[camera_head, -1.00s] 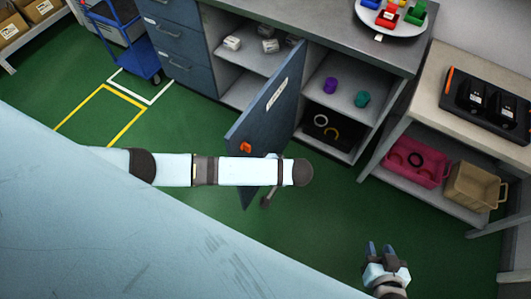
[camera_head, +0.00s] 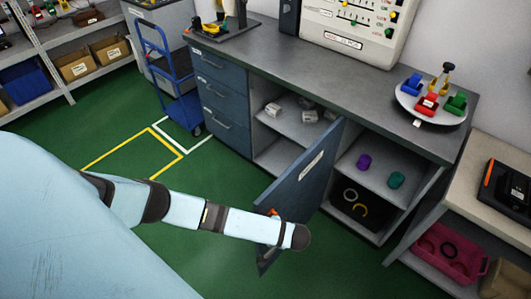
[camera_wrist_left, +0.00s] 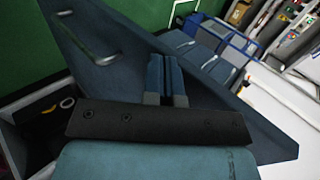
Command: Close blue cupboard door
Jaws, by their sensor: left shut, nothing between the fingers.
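The blue cupboard door (camera_head: 300,180) stands open, swung out from the grey workbench cupboard between its two open shelf sections. It also fills much of the left wrist view (camera_wrist_left: 215,120), with a metal handle (camera_wrist_left: 92,45) on its face. My left arm crosses in front of the door's lower part in the head view, hiding some of it. My left gripper (camera_wrist_left: 167,78) is shut and empty, its fingers over the door's face in the wrist view. I cannot tell whether they touch it. My right gripper is not in view.
The cupboard shelves hold white items (camera_head: 310,116), a purple piece (camera_head: 364,161) and a teal piece (camera_head: 396,180). A blue trolley (camera_head: 185,105) stands left of the drawers. A side table with a pink crate (camera_head: 448,255) is at right. Green floor is clear at left.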

